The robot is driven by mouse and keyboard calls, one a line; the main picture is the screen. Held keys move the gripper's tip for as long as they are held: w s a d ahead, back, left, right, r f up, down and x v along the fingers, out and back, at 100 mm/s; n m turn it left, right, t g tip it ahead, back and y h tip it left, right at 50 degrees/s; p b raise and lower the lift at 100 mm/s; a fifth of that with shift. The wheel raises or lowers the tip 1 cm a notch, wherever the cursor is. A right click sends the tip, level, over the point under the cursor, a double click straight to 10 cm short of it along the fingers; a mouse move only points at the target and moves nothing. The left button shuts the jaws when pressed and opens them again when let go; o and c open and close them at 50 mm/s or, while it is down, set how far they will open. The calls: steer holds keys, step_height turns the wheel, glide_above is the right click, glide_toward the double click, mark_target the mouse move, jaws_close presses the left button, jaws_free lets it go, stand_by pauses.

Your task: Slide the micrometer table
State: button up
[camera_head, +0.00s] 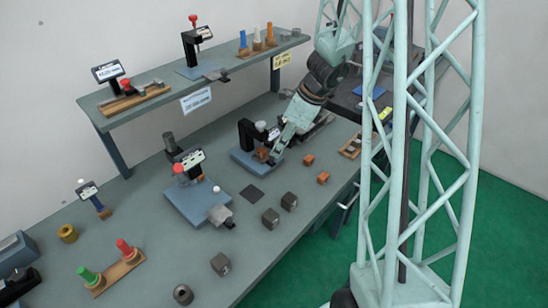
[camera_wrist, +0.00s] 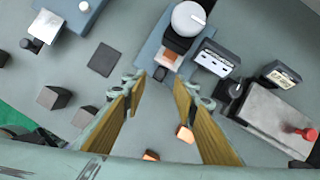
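Two blue-based gauge stands with small stages are on the bench; which one is the micrometer table I cannot tell for sure. The nearer-to-gripper stand (camera_head: 243,155) has a black column; in the wrist view its blue base (camera_wrist: 152,48) carries an orange block (camera_wrist: 169,54) and a small black knob (camera_wrist: 160,73) at the front. My gripper (camera_wrist: 160,88) is open and empty, its fingertips on either side of that knob, with visible gaps. In the head view my gripper (camera_head: 268,157) partly hides this stand. The other stand (camera_head: 188,203) has a metal stage (camera_head: 218,213) with a black knob.
Dark grey blocks (camera_head: 271,218) and orange blocks (camera_head: 323,178) lie near the bench's front edge. A dark square pad (camera_wrist: 103,60) lies between the stands. A metal fixture with a red knob (camera_wrist: 305,132) is at right in the wrist view. A shelf (camera_head: 230,72) runs behind.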

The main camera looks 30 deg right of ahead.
mark_target(272, 158)
steer(key=shift+b+x, duration=0.75)
steer(key=shift+x, duration=1.95)
jaws_close()
